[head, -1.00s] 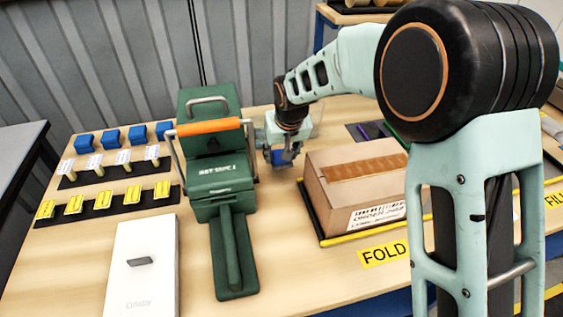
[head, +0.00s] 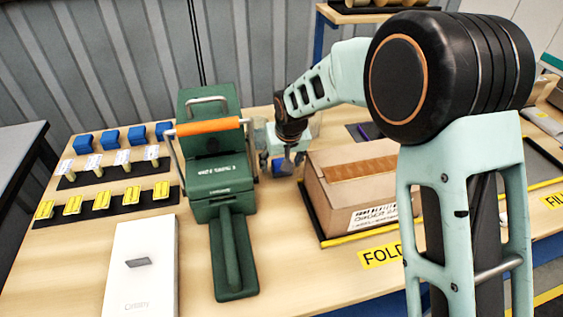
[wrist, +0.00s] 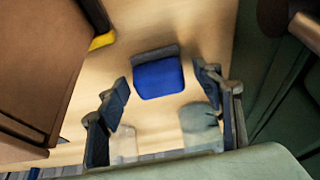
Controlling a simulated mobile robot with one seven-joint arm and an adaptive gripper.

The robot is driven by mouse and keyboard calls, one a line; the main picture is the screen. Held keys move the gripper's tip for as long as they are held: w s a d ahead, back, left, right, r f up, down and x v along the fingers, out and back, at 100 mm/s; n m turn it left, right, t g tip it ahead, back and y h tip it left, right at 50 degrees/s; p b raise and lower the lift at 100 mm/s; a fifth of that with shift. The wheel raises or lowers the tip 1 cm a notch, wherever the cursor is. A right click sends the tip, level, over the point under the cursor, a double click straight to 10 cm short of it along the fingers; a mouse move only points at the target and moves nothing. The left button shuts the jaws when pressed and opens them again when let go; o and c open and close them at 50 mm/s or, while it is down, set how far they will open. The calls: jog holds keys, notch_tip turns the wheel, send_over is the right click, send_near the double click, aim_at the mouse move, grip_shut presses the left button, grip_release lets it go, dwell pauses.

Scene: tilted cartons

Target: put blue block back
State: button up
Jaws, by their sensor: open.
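A lone blue block (head: 278,168) rests on the table between the green press and the carton. In the wrist view the blue block (wrist: 158,80) shows its blue face and a darker grey side, between and ahead of my fingers. My gripper (head: 290,165) is open, with its fingertips close by the block. In the wrist view, my gripper (wrist: 162,86) has one dark finger on each side, and gaps show between fingers and block. Several other blue blocks (head: 110,139) stand in a row at the table's back left.
The green press (head: 212,150) with an orange handle stands close left of my gripper. White pegs, yellow-labelled pieces and a white box (head: 142,265) are at the left.

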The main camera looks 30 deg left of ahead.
jog(key=shift+r, duration=0.1)
jog(key=shift+r+p, duration=0.25)
jog(key=shift+p, duration=0.05)
jog(key=v, duration=1.1)
jog(key=shift+s+d+r, duration=0.15)
jog(key=shift+d+r, duration=0.05)
jog(key=shift+r, duration=0.1)
